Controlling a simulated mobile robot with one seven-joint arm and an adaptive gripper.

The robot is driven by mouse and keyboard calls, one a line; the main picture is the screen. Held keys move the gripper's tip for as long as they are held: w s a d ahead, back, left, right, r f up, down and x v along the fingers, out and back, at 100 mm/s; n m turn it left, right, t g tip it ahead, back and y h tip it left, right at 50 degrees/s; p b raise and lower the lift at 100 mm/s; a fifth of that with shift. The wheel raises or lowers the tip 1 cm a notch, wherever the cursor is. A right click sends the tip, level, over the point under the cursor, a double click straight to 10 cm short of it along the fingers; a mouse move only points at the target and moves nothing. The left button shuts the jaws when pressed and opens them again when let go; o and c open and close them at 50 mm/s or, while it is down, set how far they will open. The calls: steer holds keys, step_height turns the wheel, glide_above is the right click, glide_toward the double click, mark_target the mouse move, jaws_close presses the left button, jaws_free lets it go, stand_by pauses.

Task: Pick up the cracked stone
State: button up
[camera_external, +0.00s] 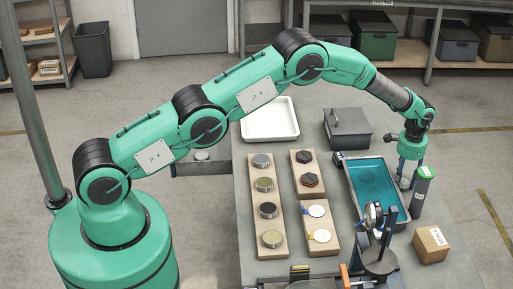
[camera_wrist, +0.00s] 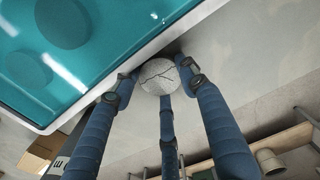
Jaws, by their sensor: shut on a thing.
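The cracked stone (camera_wrist: 158,76) is a round, speckled grey disc with dark crack lines across its face. In the wrist view it sits between the fingertips of my gripper (camera_wrist: 161,86), which is shut on it. In the external view my gripper (camera_external: 406,178) points down at the right edge of the teal tray (camera_external: 352,190). The stone is too small there to make out clearly, and I cannot tell whether it touches the table. In the wrist view the tray's pale rim (camera_wrist: 130,60) runs just left of the stone.
A clamp-like stand (camera_external: 380,258), wooden boards with round discs (camera_external: 268,209), a grey lidded box (camera_external: 347,128) and a white tray (camera_external: 270,122) are also there.

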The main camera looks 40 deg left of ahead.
mark_target(403, 182)
step_height(403, 182, up, 10)
stand_by(0.7)
